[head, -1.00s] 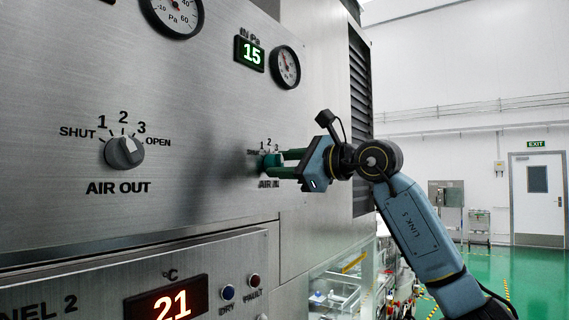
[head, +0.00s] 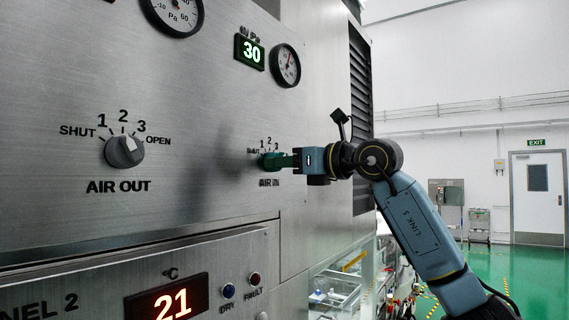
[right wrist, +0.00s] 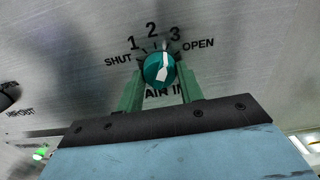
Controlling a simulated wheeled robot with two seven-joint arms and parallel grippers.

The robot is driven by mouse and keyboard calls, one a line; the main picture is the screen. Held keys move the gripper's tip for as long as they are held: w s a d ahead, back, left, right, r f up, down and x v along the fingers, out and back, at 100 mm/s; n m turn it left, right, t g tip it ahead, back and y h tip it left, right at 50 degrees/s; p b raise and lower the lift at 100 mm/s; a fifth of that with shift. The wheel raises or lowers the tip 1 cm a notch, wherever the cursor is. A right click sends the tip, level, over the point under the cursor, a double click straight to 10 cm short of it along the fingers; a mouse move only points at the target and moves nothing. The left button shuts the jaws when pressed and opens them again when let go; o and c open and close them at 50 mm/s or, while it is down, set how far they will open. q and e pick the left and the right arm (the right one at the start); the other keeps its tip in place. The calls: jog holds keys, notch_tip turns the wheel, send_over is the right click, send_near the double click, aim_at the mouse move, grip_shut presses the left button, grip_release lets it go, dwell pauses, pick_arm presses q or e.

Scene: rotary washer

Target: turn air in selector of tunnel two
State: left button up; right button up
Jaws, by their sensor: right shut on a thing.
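The AIR IN selector (head: 268,161) is a small round knob on the steel panel, with marks SHUT, 1, 2, 3 and OPEN around it. My right gripper (head: 279,161) is shut on it, with green fingers on either side of the knob. In the right wrist view the knob (right wrist: 159,69) looks teal with a white pointer, which points up and slightly right, roughly between 2 and 3. The right gripper's fingers (right wrist: 160,88) flank it there. The green IN Pa display (head: 251,52) reads 30. My left gripper is not in view.
The AIR OUT selector (head: 124,151) is to the left on the same panel. A gauge (head: 285,65) sits above right of the AIR IN selector. A red display (head: 167,299) reading 21 is below. Open room lies to the right of the machine.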

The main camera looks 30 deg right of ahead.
dwell(0.3)
jog(key=o, duration=1)
jog(key=shift+s, duration=0.15)
jog(key=shift+b+v, duration=1.95)
jog(key=shift+v, duration=4.65)
jog(key=shift+f, duration=0.1)
